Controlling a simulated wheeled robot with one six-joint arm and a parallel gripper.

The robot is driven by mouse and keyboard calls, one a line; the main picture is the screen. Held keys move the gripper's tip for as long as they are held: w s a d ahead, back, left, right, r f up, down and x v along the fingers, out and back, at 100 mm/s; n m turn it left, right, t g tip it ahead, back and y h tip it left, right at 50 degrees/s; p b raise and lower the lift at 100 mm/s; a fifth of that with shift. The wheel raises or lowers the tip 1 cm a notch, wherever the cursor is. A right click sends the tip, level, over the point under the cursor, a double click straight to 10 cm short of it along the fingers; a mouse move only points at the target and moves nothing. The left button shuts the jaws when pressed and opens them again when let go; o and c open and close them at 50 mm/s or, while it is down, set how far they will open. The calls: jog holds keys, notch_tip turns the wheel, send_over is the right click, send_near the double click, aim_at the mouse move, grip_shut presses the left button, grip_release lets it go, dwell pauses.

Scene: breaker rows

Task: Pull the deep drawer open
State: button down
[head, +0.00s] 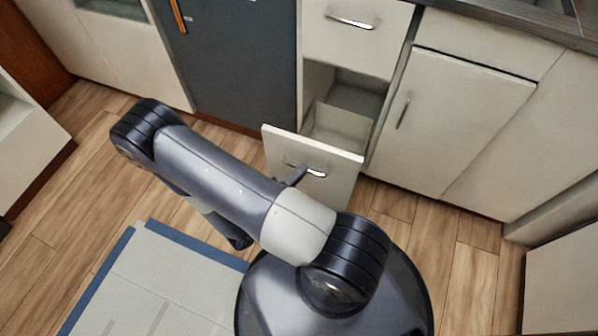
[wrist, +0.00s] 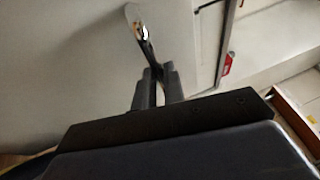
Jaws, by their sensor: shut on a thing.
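The deep drawer (head: 340,173) is the lower drawer of a pale cabinet column. It stands partly pulled out, and its empty-looking inside shows behind the front panel. Its curved metal handle (head: 316,172) is on the front panel. In the wrist view the handle (wrist: 137,24) runs down between the fingers. My gripper (head: 293,177) is at the handle, mostly hidden by my arm in the head view. In the wrist view my gripper (wrist: 157,76) has its fingers close together, shut on the handle.
A shut upper drawer (head: 352,35) is above. A shut cupboard door (head: 450,120) is to the right, and a dark grey panel (head: 235,70) with an orange handle is to the left. A blue-edged mat (head: 160,285) lies on the wooden floor. Bare floor shows right of the drawer.

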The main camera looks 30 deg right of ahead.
jog(key=c, duration=1.5)
grip_release()
jog(key=shift+a, duration=0.15)
jog(key=p+v, duration=0.1)
jog(key=v, duration=0.9)
jog(key=shift+s+a+f, duration=0.1)
jog(key=shift+a, duration=0.15)
jog(key=shift+b+x, duration=0.5)
jog(key=shift+x, duration=5.1)
jog(key=shift+a, duration=0.1)
